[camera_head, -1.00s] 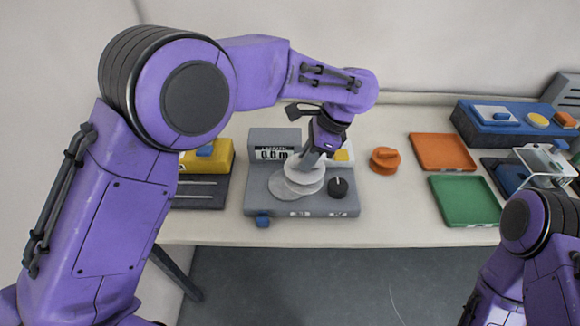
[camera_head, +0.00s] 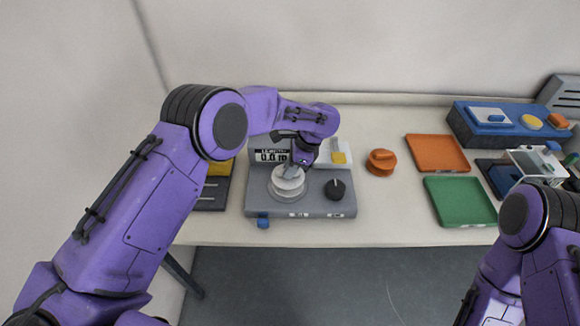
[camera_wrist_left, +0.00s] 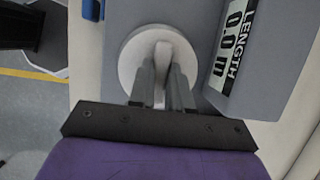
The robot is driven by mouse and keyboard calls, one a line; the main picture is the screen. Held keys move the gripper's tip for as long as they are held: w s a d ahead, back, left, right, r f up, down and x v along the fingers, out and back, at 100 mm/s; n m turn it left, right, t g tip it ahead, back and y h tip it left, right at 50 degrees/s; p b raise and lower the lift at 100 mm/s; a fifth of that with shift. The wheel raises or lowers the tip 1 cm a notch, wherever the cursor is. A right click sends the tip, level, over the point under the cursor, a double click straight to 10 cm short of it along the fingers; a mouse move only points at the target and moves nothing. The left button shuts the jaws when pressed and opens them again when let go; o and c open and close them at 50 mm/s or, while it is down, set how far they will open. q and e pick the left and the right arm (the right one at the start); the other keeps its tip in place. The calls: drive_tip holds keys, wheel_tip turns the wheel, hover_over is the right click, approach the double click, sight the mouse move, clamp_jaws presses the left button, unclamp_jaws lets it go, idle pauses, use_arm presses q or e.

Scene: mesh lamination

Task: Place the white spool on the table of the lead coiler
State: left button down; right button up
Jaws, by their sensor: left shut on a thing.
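The white spool (camera_head: 287,188) is a pale round disc with a raised middle grip. My left gripper (camera_head: 292,171) is shut on that grip from above. The grey lead coiler (camera_head: 320,207) has a "0.0 m" length display, a black knob and a round light-grey table (camera_head: 274,196). The spool is over this table, nearly centred, and its rim covers most of it. I cannot tell whether the two touch. In the left wrist view the spool (camera_wrist_left: 130,62) sits between the fingertips (camera_wrist_left: 162,68), beside the display. My right gripper is out of view.
An orange knobbed part (camera_head: 381,162) stands right of the coiler. Orange (camera_head: 437,153) and green (camera_head: 460,201) trays lie further right, by a blue block (camera_head: 500,122) and a clear-topped fixture (camera_head: 535,160). A yellow and dark device (camera_head: 212,190) is close on the coiler's left.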

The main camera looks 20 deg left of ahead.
use_arm(q)
drive_tip(key=c, duration=1.1)
unclamp_jaws()
drive_tip(key=shift+o, duration=0.2)
drive_tip(key=b+v, duration=0.2)
drive_tip(key=v, duration=1)
drive_tip(key=shift+r, duration=0.15)
